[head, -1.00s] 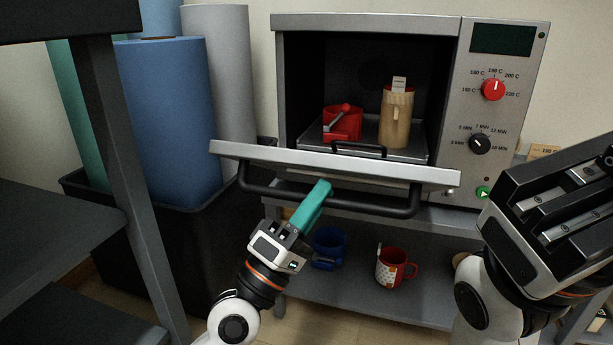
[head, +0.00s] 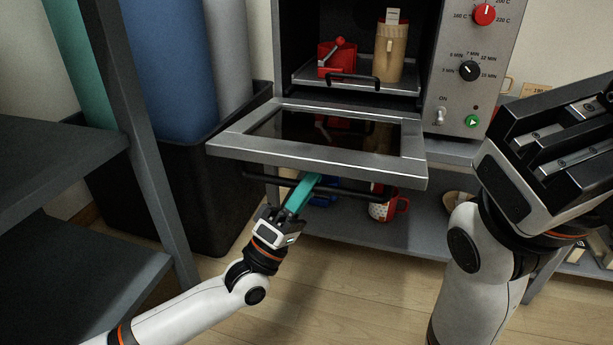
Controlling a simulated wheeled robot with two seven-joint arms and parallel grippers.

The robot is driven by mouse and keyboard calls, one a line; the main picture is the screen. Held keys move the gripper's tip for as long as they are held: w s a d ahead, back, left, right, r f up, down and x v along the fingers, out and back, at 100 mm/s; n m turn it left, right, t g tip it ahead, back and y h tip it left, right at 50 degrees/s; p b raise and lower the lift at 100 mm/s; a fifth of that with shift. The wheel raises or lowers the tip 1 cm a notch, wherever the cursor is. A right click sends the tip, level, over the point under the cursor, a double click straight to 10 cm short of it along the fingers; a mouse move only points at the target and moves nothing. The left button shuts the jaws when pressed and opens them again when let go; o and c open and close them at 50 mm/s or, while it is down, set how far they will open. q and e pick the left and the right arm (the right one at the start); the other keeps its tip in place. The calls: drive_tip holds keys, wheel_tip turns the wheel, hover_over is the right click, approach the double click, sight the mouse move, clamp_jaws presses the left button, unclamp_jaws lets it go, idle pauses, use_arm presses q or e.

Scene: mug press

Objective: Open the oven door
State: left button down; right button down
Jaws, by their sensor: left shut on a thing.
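The oven (head: 465,95) stands at the back with its door (head: 240,143) swung down far, roughly level, its dark glass inner face showing. The door's dark bar handle (head: 352,192) runs below the front edge. My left gripper (head: 303,190) reaches up from below, and its teal fingers are shut on the handle near its left part; the exact contact is partly hidden under the door. My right gripper (head: 545,150) is large in the right foreground, away from the door; its fingertips do not show clearly.
Below, a shelf (head: 420,225) holds a red mug (head: 381,210) and a blue mug (head: 325,198). A black bin (head: 190,190) with rolls stands left. A dark shelf frame stands far left.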

use_arm(q)
drive_tip(key=shift+w+f, duration=0.15)
drive_tip(key=shift+f, duration=0.05)
idle(0.3)
drive_tip(key=c, duration=1.4)
unclamp_jaws()
drive_tip(key=shift+d, duration=0.1)
drive_tip(key=shift+f, duration=0.1)
drive_tip(key=p+v, duration=0.4)
drive_tip(key=v, duration=0.8)
drive_tip(key=shift+d, duration=0.1)
